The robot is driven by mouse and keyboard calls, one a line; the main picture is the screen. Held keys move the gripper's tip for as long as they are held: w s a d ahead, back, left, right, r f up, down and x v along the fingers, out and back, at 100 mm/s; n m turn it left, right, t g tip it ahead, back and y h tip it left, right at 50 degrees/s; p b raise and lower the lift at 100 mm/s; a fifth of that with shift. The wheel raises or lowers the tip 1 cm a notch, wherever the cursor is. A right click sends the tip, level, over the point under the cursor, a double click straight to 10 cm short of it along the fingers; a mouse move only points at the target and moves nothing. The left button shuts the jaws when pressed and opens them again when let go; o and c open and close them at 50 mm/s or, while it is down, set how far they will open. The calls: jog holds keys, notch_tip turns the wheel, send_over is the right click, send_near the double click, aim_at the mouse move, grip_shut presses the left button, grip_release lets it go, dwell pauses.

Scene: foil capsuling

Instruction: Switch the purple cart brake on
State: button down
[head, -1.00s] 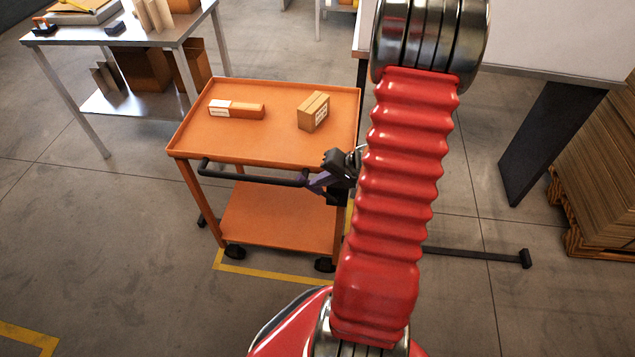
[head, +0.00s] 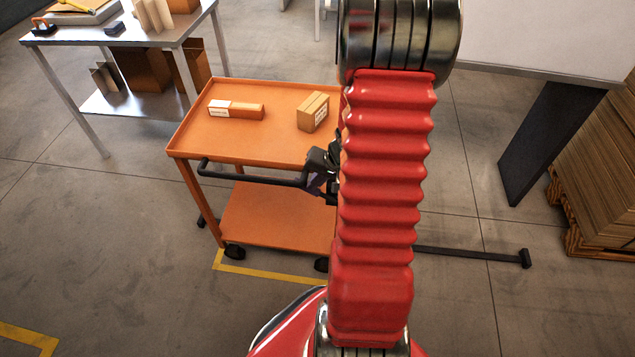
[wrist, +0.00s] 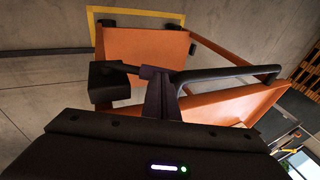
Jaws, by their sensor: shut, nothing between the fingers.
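The purple brake lever (head: 315,185) is at the right end of the orange cart's black push handle (head: 250,176). In the head view only a little purple shows, below my gripper and beside my arm. In the wrist view the dark purple lever (wrist: 154,98) stands mid-picture, between the handle and a black block (wrist: 108,82). My gripper (head: 322,162) is shut and empty, at the lever and close above it. My arm hides part of the gripper, and I cannot tell whether the fingers touch the lever.
The orange cart (head: 185,140) carries two small boxes (head: 236,110) (head: 313,111) on its top shelf. A grey worktable (head: 150,55) stands behind left. A pallet with cardboard (head: 600,170) is at right. Floor at front left is clear, with yellow marking (head: 270,272).

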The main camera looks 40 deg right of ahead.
jog(key=shift+r, duration=0.15)
jog(key=shift+s+d+r, duration=0.1)
jog(key=shift+s+r, duration=0.25)
jog(key=shift+r, duration=0.2)
jog(key=s+d+v, duration=0.1)
jog(key=v, duration=1.1)
jog(key=shift+s+f, duration=0.15)
jog(key=shift+f, duration=0.05)
jog(key=w+a+r+n, duration=0.1)
jog(key=a+r+n, duration=0.4)
jog(key=a, duration=0.6)
jog(key=a+r+n, duration=0.3)
jog(key=a+r, duration=0.4)
jog(key=a, duration=0.4)
jog(key=s+a+r+n+h, duration=0.1)
jog(key=s+a+r+n, duration=0.1)
jog(key=s+a+r, duration=0.3)
jog(key=shift+a+n, duration=0.4)
jog(key=shift+a, duration=0.9)
